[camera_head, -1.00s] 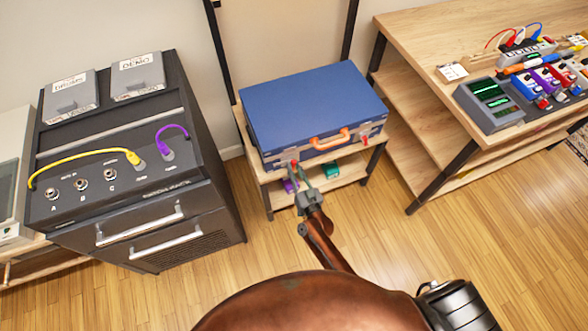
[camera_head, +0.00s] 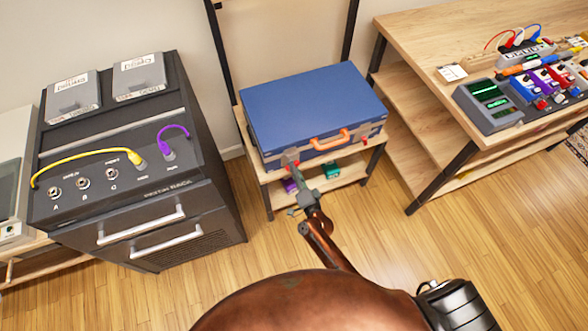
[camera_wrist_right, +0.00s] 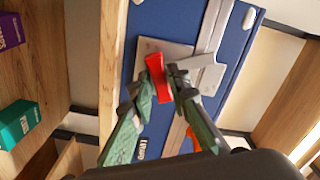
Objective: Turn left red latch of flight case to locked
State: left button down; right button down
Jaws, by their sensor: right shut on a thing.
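The blue flight case (camera_head: 312,104) lies shut on a small wooden stand, with an orange handle (camera_head: 331,139) on its front. Its left red latch (camera_wrist_right: 157,78) shows in the right wrist view on a grey metal plate (camera_wrist_right: 176,58). My right gripper (camera_head: 292,163) reaches the case's front left; its fingers (camera_wrist_right: 160,92) are shut on the red latch, one on each side. In the head view the gripper mostly hides that latch. The right red latch (camera_head: 365,142) is on the front right of the case. My left gripper is in neither view.
Below the case, the stand's lower shelf (camera_head: 350,172) holds a purple box (camera_head: 289,185) and a green box (camera_head: 330,170). A dark amp cabinet (camera_head: 130,180) stands at left. A wooden bench (camera_head: 430,40) with pedals stands at right.

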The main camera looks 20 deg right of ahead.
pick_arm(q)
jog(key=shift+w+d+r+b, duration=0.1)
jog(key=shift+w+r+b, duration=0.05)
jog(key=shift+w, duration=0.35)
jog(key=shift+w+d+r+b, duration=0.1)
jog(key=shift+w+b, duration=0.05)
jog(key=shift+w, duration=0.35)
pick_arm(e)
jog(key=m, duration=0.5)
jog(key=shift+f, duration=0.1)
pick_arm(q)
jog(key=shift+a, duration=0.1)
pick_arm(e)
jog(key=shift+m, duration=0.3)
jog(key=c, duration=1.8)
grip_release()
